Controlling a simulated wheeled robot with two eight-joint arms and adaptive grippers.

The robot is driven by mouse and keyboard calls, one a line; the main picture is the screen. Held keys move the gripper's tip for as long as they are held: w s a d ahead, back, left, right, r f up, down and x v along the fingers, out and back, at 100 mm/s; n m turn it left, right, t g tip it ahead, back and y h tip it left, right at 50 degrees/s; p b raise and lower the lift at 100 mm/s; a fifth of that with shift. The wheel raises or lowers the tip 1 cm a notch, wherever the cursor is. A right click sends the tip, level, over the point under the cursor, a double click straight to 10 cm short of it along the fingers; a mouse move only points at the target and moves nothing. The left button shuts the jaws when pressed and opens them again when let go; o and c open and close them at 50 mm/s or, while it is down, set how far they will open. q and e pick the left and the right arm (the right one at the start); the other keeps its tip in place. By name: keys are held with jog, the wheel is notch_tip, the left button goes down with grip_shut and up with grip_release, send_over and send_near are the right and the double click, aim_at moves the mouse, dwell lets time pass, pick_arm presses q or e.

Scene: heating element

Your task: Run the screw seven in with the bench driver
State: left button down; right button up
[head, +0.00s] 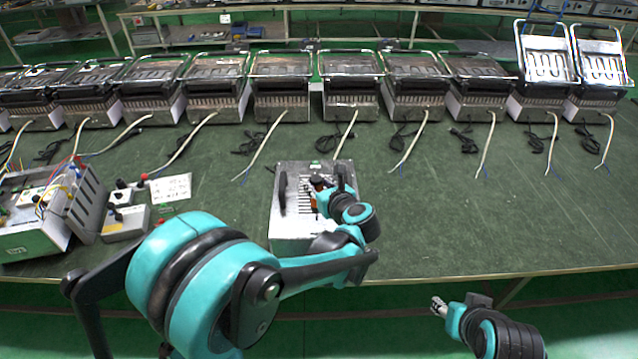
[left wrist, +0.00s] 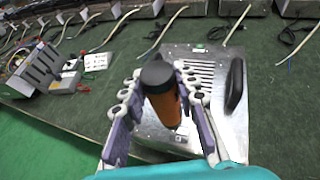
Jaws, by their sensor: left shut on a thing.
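My left gripper (head: 322,190) is over the metal box (head: 289,228) on the green bench. In the left wrist view, my left gripper (left wrist: 165,100) is shut on the orange driver with a black cap (left wrist: 165,92), one finger on each side. The driver's lower end is over or on the box's top face; I cannot tell whether it touches. The box (left wrist: 205,62) has a row of slots and dark handles. I cannot make out screw seven. My right gripper (head: 438,306) is in front of the bench edge, away from the box; its finger opening is unclear.
A row of metal heating units (head: 282,88) with trailing cables stands along the back. An open electrical box (head: 35,225), a small switch box (head: 126,222) and a white label card (head: 171,188) are at left. The bench (head: 480,225) to the right is clear.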

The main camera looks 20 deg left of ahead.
pick_arm(q)
jog(key=shift+f, duration=0.1)
jog(key=shift+f+b, duration=2.35)
jog(key=shift+f, duration=0.15)
jog(key=shift+s+f+b, duration=0.1)
jog(key=shift+f+b, duration=0.65)
jog(key=shift+b, duration=0.05)
dwell(0.4)
jog(key=shift+r+p, duration=1.95)
jog(key=shift+r, duration=0.6)
